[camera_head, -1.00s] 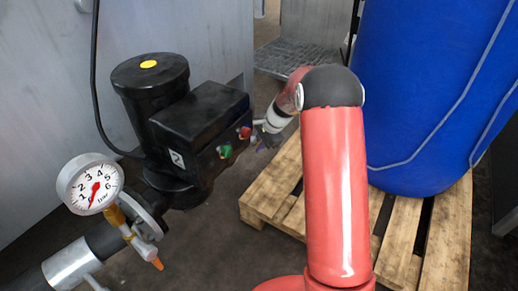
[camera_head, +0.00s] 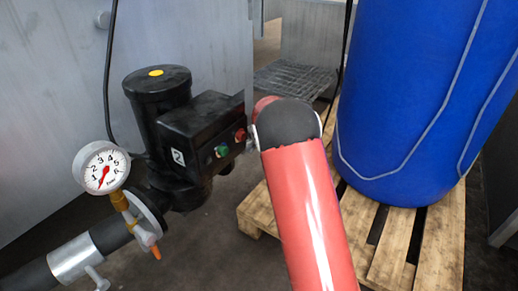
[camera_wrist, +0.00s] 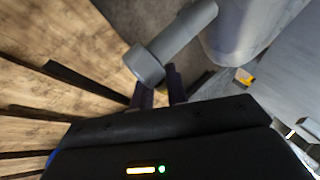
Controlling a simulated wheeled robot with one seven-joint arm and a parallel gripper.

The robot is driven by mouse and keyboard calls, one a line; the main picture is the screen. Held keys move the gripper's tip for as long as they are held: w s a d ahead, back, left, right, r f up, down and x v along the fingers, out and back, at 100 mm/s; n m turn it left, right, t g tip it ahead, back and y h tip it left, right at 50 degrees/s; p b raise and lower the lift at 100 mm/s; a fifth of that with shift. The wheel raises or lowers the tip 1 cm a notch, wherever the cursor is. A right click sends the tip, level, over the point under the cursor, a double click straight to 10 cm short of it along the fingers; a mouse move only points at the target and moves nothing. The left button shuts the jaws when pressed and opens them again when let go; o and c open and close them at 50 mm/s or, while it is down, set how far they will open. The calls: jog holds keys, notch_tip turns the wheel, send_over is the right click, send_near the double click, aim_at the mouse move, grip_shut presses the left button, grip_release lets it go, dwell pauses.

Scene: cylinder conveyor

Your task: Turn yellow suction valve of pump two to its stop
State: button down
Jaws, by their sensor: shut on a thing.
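Pump two (camera_head: 157,130) is black, with a "2" label, a yellow dot on top, and green and red buttons on its box. My gripper is hidden behind my red arm in the head view. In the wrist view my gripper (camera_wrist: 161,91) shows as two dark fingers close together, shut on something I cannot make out. A grey capped cylinder (camera_wrist: 147,66) lies across the view just beyond the fingertips. A small yellow patch (camera_wrist: 243,76) shows to the right; I cannot tell whether it belongs to the suction valve. No yellow valve handle is clearly visible.
A pressure gauge (camera_head: 103,168) and a brass fitting with an orange tip (camera_head: 156,252) sit on the pipe (camera_head: 110,234) at left. A blue drum (camera_head: 420,100) stands on a wooden pallet (camera_head: 405,250) at right. Dark floor (camera_head: 215,240) is clear between pump and pallet.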

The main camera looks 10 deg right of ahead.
dwell(0.4)
jog(key=c, duration=1.4)
grip_release()
jog(key=shift+r, duration=0.1)
jog(key=p+v, duration=0.1)
jog(key=v, duration=0.6)
jog(key=shift+s+r, duration=0.25)
jog(key=shift+s, duration=0.05)
